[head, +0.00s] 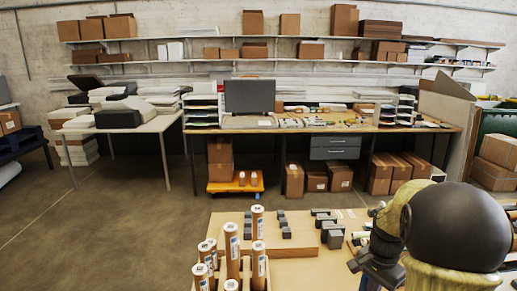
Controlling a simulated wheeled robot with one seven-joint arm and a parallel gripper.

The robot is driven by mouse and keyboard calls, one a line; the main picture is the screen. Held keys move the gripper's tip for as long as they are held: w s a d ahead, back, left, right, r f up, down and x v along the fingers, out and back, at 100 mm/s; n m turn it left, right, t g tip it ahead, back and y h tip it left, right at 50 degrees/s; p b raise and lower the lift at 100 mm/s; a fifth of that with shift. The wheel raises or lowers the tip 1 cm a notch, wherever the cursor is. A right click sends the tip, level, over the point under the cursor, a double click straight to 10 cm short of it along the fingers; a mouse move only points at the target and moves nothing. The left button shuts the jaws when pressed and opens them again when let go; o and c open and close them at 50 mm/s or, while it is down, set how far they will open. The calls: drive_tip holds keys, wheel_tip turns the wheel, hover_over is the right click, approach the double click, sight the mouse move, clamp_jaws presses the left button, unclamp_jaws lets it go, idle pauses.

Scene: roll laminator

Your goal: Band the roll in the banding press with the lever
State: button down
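Several brown cardboard rolls (232,250) with white labels stand upright in a wooden rack (245,283) at the bottom of the head view, on the near table (300,271). My arm crosses the right of the view, with a large dark rounded part in front. A dark grey part at its left edge, low over the table, looks like my gripper (374,266). Its fingers cannot be made out, nor whether it holds anything. I cannot make out the banding press or its lever. My arm hides the right part of the table.
Dark grey blocks (331,233) stand on and around a wooden board (292,240) behind the rolls. Small items lie beside my arm. A long workbench (390,128) with a monitor (249,96) stands at the back. Open floor (110,225) lies to the left.

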sight(367, 279)
drive_tip(key=shift+w+p, duration=0.9)
drive_tip(key=shift+w, duration=0.9)
drive_tip(key=shift+a, duration=0.1)
drive_tip(key=shift+f, duration=0.15)
drive_tip(key=w+p, duration=0.2)
drive_tip(key=w, duration=0.1)
drive_tip(key=shift+w, duration=0.25)
